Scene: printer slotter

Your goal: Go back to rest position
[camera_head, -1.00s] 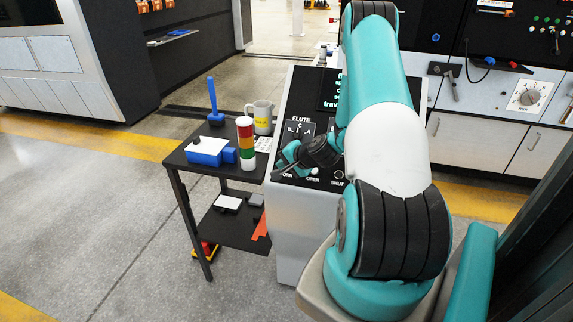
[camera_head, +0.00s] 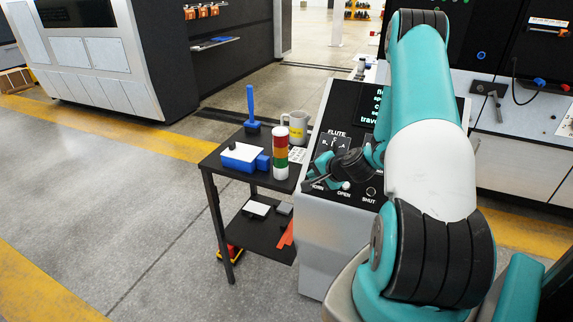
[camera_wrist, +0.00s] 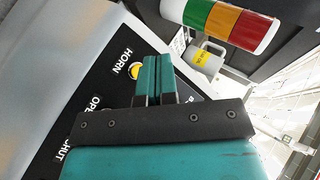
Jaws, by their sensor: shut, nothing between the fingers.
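My gripper (camera_head: 306,185) is shut and empty, held close over the left part of the black control panel (camera_head: 363,187) on the grey console. In the wrist view my gripper's teal fingers (camera_wrist: 155,80) lie together in front of the panel, beside the yellow HORN button (camera_wrist: 134,71). I cannot tell whether the fingertips touch the panel. The labels HORN, OPEN and SHUT run along the panel's lower edge. My arm reaches in from the right and hides part of the console and its screen (camera_head: 369,103).
Open floor (camera_head: 130,220) lies to the left. A cabinet wall (camera_head: 520,150) stands behind right.

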